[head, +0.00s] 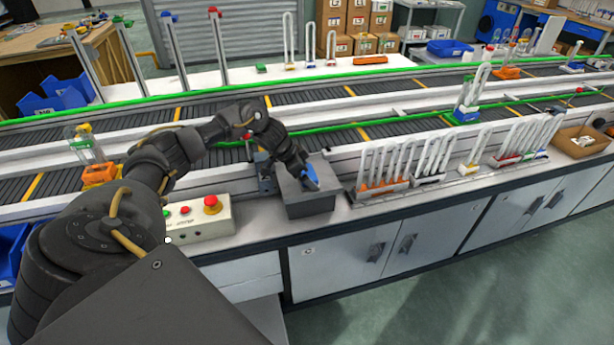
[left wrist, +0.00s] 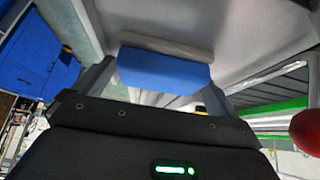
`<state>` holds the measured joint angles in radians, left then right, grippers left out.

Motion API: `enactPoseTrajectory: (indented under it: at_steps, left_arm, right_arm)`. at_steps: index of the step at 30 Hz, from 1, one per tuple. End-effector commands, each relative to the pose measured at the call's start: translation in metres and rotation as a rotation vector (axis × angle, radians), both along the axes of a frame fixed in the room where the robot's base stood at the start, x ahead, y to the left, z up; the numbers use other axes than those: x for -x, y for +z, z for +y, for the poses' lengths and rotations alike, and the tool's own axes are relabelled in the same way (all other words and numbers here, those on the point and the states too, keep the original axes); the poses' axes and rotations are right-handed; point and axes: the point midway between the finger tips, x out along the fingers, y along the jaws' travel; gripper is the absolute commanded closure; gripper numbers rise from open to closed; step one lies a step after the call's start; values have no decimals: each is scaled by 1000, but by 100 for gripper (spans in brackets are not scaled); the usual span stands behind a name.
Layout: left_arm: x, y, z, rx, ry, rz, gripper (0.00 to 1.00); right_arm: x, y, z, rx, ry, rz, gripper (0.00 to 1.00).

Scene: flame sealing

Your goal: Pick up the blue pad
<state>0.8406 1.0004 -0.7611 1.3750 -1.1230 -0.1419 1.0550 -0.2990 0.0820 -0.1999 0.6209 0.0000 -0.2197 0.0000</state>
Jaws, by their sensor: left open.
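The blue pad (head: 311,176) shows as a small blue patch at my left gripper (head: 303,180), over a dark grey box (head: 310,205) on the bench. In the left wrist view the blue pad (left wrist: 163,72) is a blue block with a pale upper edge, lying between the two fingers of my left gripper (left wrist: 155,82). The fingers are apart, with one on each side of the pad. I cannot tell whether either touches it. In the head view my gripper hides part of the pad. My right gripper is not in view.
A control box with a red button (head: 211,204) stands left of the grey box. Racks of clear U-shaped tubes (head: 392,165) stand to its right. The conveyor (head: 345,105) runs behind. A red round thing (left wrist: 305,130) is at the right of the left wrist view.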

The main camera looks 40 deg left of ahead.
Motion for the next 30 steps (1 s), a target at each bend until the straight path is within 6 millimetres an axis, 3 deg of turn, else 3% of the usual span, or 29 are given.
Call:
enactPoseTrajectory:
  at_steps: [3,11,23,27,30]
  left_arm:
    - [0,0,0,0,0,0,5]
    - [0,0,0,0,0,0,37]
    - [-1,10,1,0,1,-3,38]
    - [-2,29,0,0,0,-7,38]
    - [14,47,3,-4,-2,-4,38]
  right_arm:
    - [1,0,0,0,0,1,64]
    - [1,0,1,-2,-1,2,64]
    - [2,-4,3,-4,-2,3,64]
    - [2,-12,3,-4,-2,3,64]
    - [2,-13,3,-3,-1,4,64]
